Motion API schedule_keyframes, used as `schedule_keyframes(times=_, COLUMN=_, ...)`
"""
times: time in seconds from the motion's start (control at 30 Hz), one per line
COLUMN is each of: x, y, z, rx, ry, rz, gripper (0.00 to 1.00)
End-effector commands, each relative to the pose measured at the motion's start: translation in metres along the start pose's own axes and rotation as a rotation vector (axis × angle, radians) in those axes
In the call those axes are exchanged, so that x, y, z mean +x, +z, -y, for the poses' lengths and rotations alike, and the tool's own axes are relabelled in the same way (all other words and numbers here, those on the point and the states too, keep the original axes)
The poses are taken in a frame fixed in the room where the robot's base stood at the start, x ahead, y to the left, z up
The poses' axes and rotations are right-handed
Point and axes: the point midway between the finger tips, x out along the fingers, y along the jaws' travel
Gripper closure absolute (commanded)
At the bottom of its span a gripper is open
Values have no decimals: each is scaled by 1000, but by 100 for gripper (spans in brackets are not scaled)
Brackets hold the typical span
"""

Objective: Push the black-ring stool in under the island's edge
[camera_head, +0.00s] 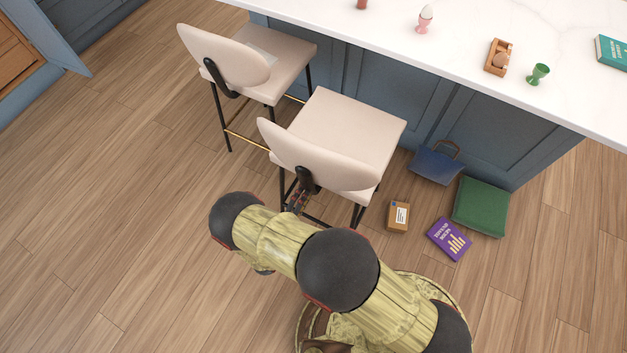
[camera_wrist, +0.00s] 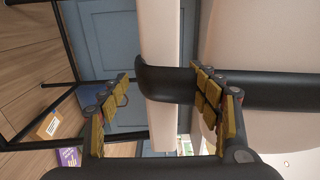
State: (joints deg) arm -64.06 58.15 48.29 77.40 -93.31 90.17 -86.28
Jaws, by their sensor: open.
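The black-ring stool (camera_head: 352,130) has a cream seat and backrest, black legs and a black foot ring (camera_head: 318,219). It stands upright on the floor, its seat showing outside the island's edge (camera_head: 428,90), back towards me. My gripper (camera_head: 297,198) is low behind its backrest, partly hidden by my arm. In the wrist view my gripper (camera_wrist: 160,82) is open, with the stool's black back bracket (camera_wrist: 165,85) showing between and behind the fingers. I cannot tell whether they touch it.
A second cream stool (camera_head: 285,52) with a brass foot bar stands to the left. Floor at left is clear.

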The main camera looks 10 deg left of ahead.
Motion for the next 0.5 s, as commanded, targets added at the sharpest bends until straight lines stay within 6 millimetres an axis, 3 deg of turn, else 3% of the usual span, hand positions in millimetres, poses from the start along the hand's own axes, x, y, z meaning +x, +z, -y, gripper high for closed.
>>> schedule_keyframes(times=0.2, x=43, y=0, z=1, rx=3, ry=-3, rz=-5, gripper=33)
schedule_keyframes(times=0.5, x=65, y=1, z=2, rx=3, ry=-3, rz=-1, gripper=33)
